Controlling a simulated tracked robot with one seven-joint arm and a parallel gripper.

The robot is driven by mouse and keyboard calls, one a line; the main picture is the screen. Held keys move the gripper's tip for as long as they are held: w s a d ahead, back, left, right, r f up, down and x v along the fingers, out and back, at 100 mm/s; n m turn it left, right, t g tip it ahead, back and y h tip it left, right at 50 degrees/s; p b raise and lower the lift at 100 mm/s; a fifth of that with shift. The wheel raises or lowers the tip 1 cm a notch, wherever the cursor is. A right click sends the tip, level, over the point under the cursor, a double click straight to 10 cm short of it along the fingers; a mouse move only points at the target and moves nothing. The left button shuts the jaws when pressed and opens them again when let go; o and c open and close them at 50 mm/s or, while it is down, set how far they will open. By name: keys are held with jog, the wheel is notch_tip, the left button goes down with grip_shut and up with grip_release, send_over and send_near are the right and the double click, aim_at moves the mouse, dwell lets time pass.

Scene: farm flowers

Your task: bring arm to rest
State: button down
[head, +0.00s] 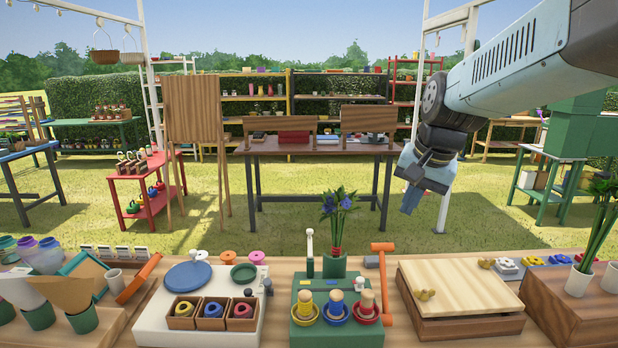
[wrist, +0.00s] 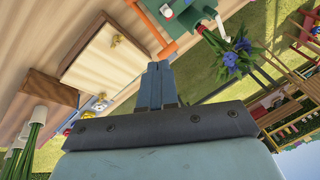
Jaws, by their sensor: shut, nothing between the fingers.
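My arm reaches in from the upper right of the head view. My gripper (head: 410,201) hangs at its end, pointing down and a little left, in the air beyond the far edge of the workbench. In the wrist view my gripper (wrist: 160,78) shows its two blue fingers side by side, shut, with nothing between them. The gripper touches nothing that I can see. The workbench (head: 405,246) runs across the front of the head view, below and nearer than the gripper.
On the workbench stand a wooden cutting board (head: 470,280) on a box, an orange hammer (head: 383,280), a green block with spools (head: 310,338), a vase of blue flowers (head: 335,266) and a white board (head: 150,322). Grass and a dark table (head: 330,146) lie beyond.

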jog(key=s+d+n+t, duration=0.1)
jog(key=s+d+n, duration=0.1)
jog(key=s, duration=0.4)
jog(key=s+d+n+h, duration=0.1)
jog(key=s+d+n, duration=0.1)
jog(key=s, duration=0.5)
jog(key=shift+f+n+t, duration=0.15)
jog(key=shift+n+t, duration=0.25)
jog(key=shift+n, duration=0.4)
